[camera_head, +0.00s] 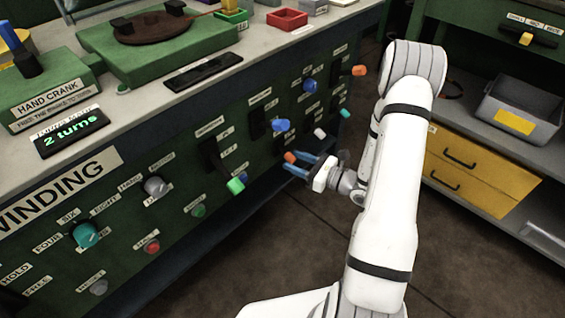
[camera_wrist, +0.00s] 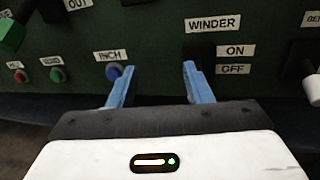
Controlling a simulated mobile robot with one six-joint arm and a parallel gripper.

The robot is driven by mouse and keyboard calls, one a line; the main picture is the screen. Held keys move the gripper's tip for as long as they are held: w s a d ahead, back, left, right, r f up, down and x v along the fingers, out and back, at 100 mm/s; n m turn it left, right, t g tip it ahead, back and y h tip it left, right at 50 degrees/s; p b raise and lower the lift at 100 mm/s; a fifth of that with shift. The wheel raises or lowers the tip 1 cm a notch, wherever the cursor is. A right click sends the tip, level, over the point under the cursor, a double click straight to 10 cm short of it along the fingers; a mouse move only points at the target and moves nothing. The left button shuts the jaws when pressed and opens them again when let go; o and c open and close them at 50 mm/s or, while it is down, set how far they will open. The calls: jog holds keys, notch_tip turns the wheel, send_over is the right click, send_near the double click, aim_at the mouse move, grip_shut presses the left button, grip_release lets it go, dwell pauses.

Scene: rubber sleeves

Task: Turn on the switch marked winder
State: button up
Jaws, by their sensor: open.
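In the wrist view the WINDER label (camera_wrist: 213,23) is on the dark green panel, with an ON label (camera_wrist: 236,50) above an OFF label (camera_wrist: 233,69). A dark switch plate (camera_wrist: 199,51) shows left of these. My right finger covers its lower part, so the lever's position cannot be told there. My gripper (camera_wrist: 158,82) is open and empty, its two blue fingers pointing at the panel. In the head view an orange-tipped lever (camera_head: 290,157) shows by the fingers of my gripper (camera_head: 298,164). It appears to be the winder switch, but its label is unreadable there.
A green-handled lever (camera_head: 235,185) is left of my gripper and a white-tipped one (camera_head: 320,133) right. A blue INCH button (camera_wrist: 115,71) sits near my left finger. A grey bin (camera_head: 520,108) stands on a bench at right. Floor (camera_head: 310,215) between is clear.

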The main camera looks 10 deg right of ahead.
aim_at(286, 154)
jog(key=d+f, duration=0.1)
jog(key=w+d+f+m+t+h, duration=0.1)
jog(key=f, duration=0.1)
jog(key=f+m+b, duration=0.1)
jog(key=f, duration=0.1)
jog(key=shift+w+d+t+h, duration=0.3)
jog(key=shift+w+d+t, duration=0.05)
jog(key=shift+d+t, duration=0.05)
jog(key=shift+m+h, duration=0.3)
jog(key=shift+m, duration=0.1)
jog(key=b+x, duration=0.2)
jog(key=x, duration=0.5)
jog(key=shift+w, duration=0.45)
jog(key=shift+c, duration=0.4)
jog(key=c, duration=0.9)
